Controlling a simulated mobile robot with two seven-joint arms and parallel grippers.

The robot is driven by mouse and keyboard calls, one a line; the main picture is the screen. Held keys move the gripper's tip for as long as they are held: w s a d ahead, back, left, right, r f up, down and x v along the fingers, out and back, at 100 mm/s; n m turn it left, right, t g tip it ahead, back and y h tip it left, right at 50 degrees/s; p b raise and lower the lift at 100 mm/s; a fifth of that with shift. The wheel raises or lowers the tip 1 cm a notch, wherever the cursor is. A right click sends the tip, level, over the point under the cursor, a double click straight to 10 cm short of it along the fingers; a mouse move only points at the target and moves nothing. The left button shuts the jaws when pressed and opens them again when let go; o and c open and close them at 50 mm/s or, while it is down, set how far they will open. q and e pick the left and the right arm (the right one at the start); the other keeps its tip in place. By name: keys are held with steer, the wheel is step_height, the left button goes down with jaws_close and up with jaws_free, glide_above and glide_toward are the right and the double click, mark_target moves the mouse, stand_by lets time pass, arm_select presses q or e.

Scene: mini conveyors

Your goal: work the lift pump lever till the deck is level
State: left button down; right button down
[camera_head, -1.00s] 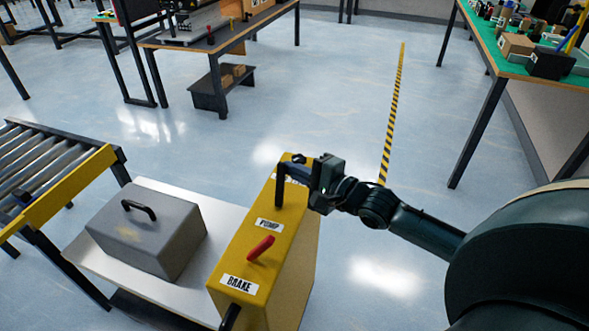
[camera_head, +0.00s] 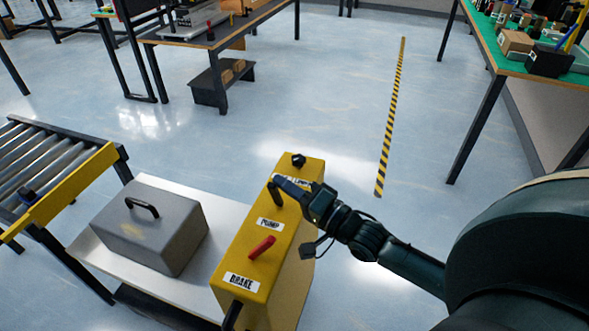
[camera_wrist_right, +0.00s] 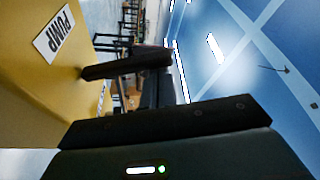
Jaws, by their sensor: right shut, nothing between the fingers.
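The yellow pump box (camera_head: 242,242) stands on the right side of a lift cart, with PUMP and BRAKE labels on top. The black pump lever (camera_head: 276,197) rises from it beyond the PUMP label, tilted. In the right wrist view the lever (camera_wrist_right: 125,66) sticks out from the yellow face. My right gripper (camera_head: 281,184) is shut and empty, its fingertips against or very near the lever's top end; contact cannot be told for sure. The pale deck (camera_head: 200,288) carries a grey case (camera_head: 150,228) and looks lower than the roller conveyor. My left gripper is not in view.
A red brake lever (camera_head: 262,247) and a black knob (camera_head: 299,160) are also on the box. The roller conveyor (camera_head: 75,188) with a yellow side rail is at the left. Benches stand at the back and right. The floor beyond the box is clear.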

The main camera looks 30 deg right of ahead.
steer(key=shift+s+a, duration=0.1)
steer(key=shift+s+f, duration=0.1)
steer(key=shift+s+d+f, duration=0.1)
steer(key=shift+s+d, duration=0.1)
steer(key=shift+s, duration=0.1)
steer(key=v, duration=1.2)
steer(key=shift+s, duration=0.1)
stand_by(0.5)
